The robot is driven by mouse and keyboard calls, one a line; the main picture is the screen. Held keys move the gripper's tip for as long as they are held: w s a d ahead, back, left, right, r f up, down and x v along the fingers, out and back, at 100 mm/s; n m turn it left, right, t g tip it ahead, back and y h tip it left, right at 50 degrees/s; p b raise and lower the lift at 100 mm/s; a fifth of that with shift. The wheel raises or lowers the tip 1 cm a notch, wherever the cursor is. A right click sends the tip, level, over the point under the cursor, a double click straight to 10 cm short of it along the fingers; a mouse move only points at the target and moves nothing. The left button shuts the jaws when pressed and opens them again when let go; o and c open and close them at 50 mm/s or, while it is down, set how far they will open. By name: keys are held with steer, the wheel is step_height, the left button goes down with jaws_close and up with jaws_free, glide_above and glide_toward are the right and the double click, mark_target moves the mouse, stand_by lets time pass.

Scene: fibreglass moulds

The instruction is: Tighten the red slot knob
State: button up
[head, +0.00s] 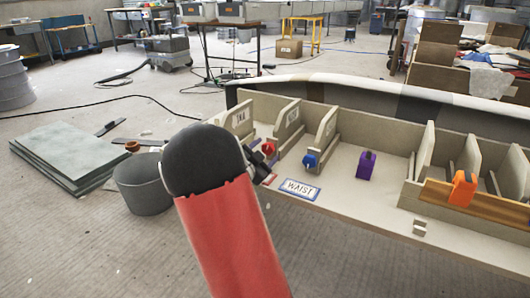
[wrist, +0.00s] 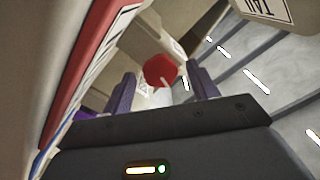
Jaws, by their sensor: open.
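The red slot knob (head: 268,148) sits at the left end of the long pale mould, beside an upright divider. In the wrist view the red knob (wrist: 160,70) appears between and beyond my two dark fingers, with a thin pale mark on its face. My gripper (wrist: 163,88) is open around that line of sight. In the head view my gripper (head: 262,168) is close to the red knob, partly hidden by my own red and black arm. I cannot tell whether the fingers touch the knob.
On the mould's shelf are a blue knob (head: 309,160), a purple block (head: 366,165) and an orange piece (head: 462,188). A WAIST label (head: 300,189) lies near the front edge. Upright dividers (head: 327,132) stand close by. A grey bucket (head: 143,187) and stacked sheets (head: 75,155) are on the floor at left.

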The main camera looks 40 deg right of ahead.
steer(key=v, duration=0.7)
steer(key=shift+a, duration=0.15)
